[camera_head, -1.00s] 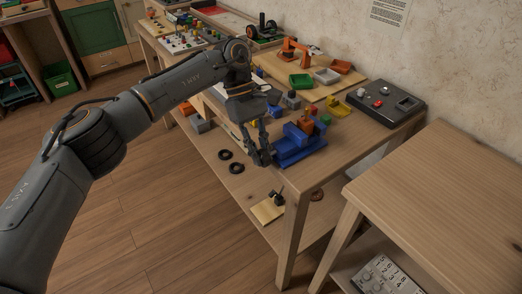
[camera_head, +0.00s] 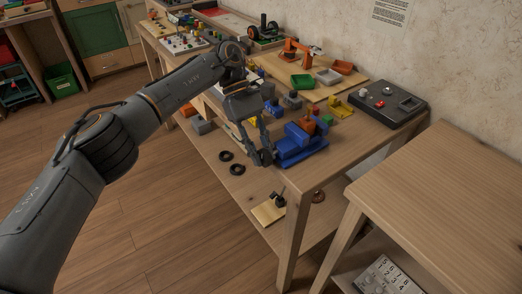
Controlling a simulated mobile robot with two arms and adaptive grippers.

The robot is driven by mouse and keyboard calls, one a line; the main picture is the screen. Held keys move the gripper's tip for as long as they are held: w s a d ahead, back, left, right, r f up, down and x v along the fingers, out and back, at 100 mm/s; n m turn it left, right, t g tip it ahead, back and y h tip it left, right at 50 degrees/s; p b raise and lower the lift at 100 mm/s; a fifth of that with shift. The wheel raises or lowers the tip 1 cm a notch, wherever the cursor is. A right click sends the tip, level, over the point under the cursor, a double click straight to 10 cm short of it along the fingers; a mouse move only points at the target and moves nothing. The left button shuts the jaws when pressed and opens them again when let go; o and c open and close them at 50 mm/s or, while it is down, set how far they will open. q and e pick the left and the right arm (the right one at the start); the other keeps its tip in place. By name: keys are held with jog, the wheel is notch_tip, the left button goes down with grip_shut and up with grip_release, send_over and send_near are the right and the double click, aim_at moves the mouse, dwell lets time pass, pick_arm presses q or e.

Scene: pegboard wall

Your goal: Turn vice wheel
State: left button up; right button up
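The blue vice (camera_head: 298,148) is fixed at the front edge of the wooden workbench, with an orange block (camera_head: 307,122) at its top. My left gripper (camera_head: 262,157) points down at the vice's left end, with its fingertips right beside it. The vice wheel cannot be made out; it may be hidden behind the fingers. The two fingers show with a gap between them higher up, but I cannot tell whether the tips are apart or closed on something. My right gripper is not in view.
A dark control box (camera_head: 386,104) stands behind the vice, near the wall. A yellow part (camera_head: 340,107) and several small blocks lie around it. Two black rings (camera_head: 237,169) lie on the lower shelf. Another wooden table (camera_head: 445,195) stands at the right.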

pick_arm(q)
jog(key=v, duration=0.7)
jog(key=shift+a+r, duration=0.15)
jog(key=shift+r, duration=0.05)
dwell(0.3)
jog(key=shift+w, duration=0.1)
